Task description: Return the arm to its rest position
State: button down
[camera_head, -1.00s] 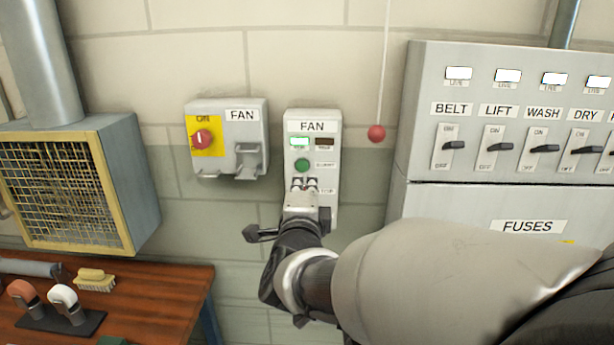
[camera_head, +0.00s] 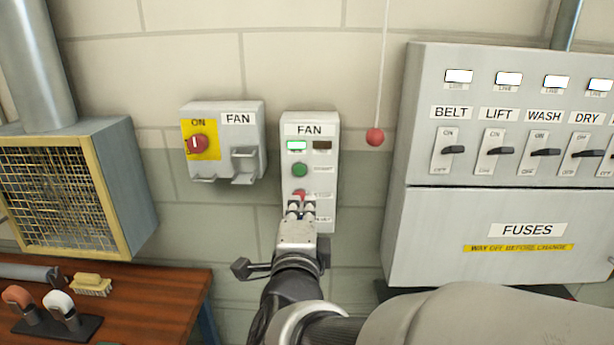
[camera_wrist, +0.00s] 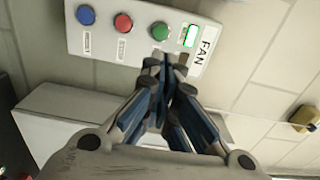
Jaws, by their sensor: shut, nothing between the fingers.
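My gripper (camera_head: 300,209) is shut and empty in front of the lower part of the fan control box (camera_head: 318,128) on the wall. In the head view a green button (camera_head: 299,170) and a red button (camera_head: 299,195) show on the box, the red one just above my fingertips. The box's green lamp (camera_head: 297,146) is lit and the lamp beside it is dark. In the wrist view my closed blue-grey fingers (camera_wrist: 172,68) reach toward the box, with its blue button (camera_wrist: 86,15) at the left. I cannot tell whether the fingertips touch it.
A fan isolator (camera_head: 222,143) with a red knob is left of the box. A red ball (camera_head: 374,137) hangs on a cord to the right. The switch cabinet (camera_head: 425,235) fills the right side. A wooden bench (camera_head: 150,290) and caged fan unit (camera_head: 62,195) are at left.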

jog(key=s+d+f+n+g, duration=0.4)
jog(key=s+d+n, duration=0.1)
jog(key=s, duration=0.4)
jog(key=s+d+f+n+g, duration=0.4)
jog(key=s+n, duration=0.3)
jog(key=s, duration=0.2)
jog(key=s+d+f+n+g, duration=0.4)
jog(key=s+d+n+g, duration=0.1)
jog(key=s, duration=0.4)
jog(key=shift+d+f+n+y, duration=0.3)
jog(key=shift+d+f+n, duration=0.1)
jog(key=shift+d+n, duration=0.25)
jog(key=shift+w, duration=0.1)
